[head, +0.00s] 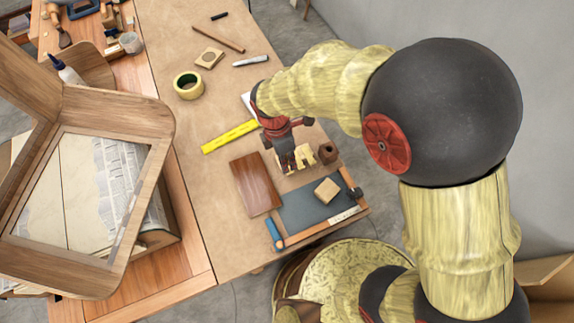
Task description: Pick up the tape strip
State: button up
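A flat, bright yellow strip with small dark marks (228,137) lies slantwise on the table, left of my gripper. It may be the tape strip or a ruler; I cannot tell which. A roll of yellow-green tape (188,85) lies further back on the left. My gripper (290,161) points down over the table, between the yellow strip and a small brown block. Pale yellow, jagged shapes show at its fingertips; I cannot tell whether they are a thing or part of the gripper. The finger gap is too small and partly hidden to read.
A dark reddish-brown board (254,184) and a dark slate tray (300,212) with a wooden block (327,190) lie in front of my gripper. A small brown block (327,152) stands right. A marker (250,61) lies behind. A wooden frame (150,110) blocks the left side.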

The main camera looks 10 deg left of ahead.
aim_at(290, 172)
jog(key=f, duration=0.3)
jog(key=shift+s+d+f+b, duration=0.15)
jog(key=shift+d+f+b, duration=0.15)
jog(key=shift+f, duration=0.1)
grip_shut()
jog(key=shift+r, duration=0.1)
jog(key=shift+a+r, duration=0.1)
jog(key=shift+r, duration=0.4)
notch_tip(290, 172, up, 2)
jog(key=shift+r+p, duration=0.15)
jog(key=shift+p, duration=0.2)
jog(key=s+d+r+p, duration=0.3)
jog(key=s+d+r, duration=0.4)
jog(key=s+r, duration=0.3)
jog(key=shift+s+d+r, duration=0.25)
jog(key=shift+s+r, duration=0.1)
jog(key=shift+s, duration=0.6)
